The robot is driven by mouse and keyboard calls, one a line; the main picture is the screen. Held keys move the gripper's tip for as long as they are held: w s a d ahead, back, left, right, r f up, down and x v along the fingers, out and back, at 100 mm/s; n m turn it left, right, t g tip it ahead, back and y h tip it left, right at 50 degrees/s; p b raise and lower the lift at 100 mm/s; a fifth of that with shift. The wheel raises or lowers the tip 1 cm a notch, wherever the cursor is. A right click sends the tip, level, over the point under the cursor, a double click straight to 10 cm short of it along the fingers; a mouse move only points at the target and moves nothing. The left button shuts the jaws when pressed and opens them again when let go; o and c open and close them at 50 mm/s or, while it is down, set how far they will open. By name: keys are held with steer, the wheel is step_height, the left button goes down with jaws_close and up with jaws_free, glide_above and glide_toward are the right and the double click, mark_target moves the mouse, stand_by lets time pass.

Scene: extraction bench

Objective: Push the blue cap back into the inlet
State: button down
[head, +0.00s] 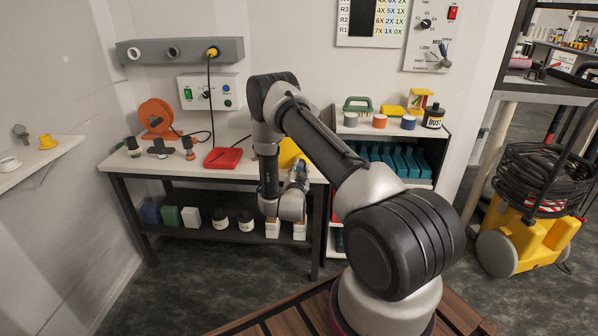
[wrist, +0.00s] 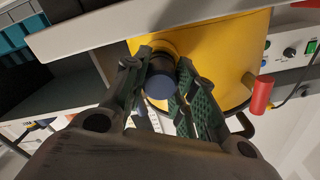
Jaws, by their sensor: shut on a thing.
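The blue cap (wrist: 160,83) shows in the wrist view as a dark blue round end between the two green pads of my gripper (wrist: 163,64). My gripper is shut on it. Behind the cap is the dark round inlet (wrist: 158,48) on the side of a yellow body (wrist: 222,50). The cap lines up roughly with the inlet; I cannot tell how deep it sits. In the head view my gripper (head: 297,182) is at the bench's front edge, beside the partly hidden yellow body (head: 288,153). The cap is hidden there.
A red handle (wrist: 262,95) sticks out beside the yellow body. The white bench (head: 190,168) holds a red tray (head: 222,158) and an orange reel (head: 157,117). A shelf unit (head: 432,150) stands to the right. Dark floor lies in front of the bench.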

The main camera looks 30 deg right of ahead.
steer(key=shift+w+d, duration=0.15)
steer(key=shift+w, duration=0.05)
steer(key=c, duration=1.1)
jaws_free()
steer(key=v, duration=1.2)
steer(key=shift+f, duration=0.1)
